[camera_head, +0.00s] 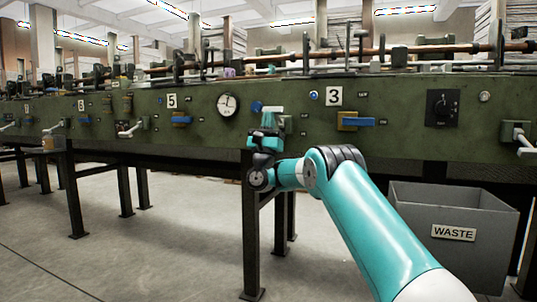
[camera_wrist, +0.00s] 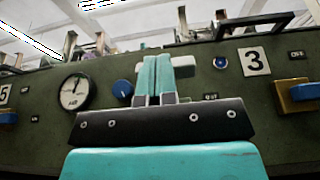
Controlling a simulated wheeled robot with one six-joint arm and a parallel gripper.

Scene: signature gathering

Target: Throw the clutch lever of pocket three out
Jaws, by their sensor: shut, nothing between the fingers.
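The number 3 plate (camera_head: 335,96) is on the green machine panel, and it also shows at the right of the wrist view (camera_wrist: 255,61). My gripper (camera_head: 271,117) is raised against the panel, left of that plate. In the wrist view its two teal fingers (camera_wrist: 155,76) are together with nothing between them. A grey clutch lever mount (camera_head: 286,123) shows just behind and right of the fingers. In the wrist view a pale grey part (camera_wrist: 184,66) shows behind them, near an OUT label (camera_wrist: 210,97). The fingers hide most of the lever; I cannot tell its position or whether they touch it.
A blue handle on a yellow block (camera_head: 355,121) is below plate 3. A blue knob (camera_wrist: 122,90) and a round dial (camera_head: 228,105) are left of my gripper. Another lever (camera_head: 520,137) is at far right. A grey WASTE bin (camera_head: 455,207) stands below right.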

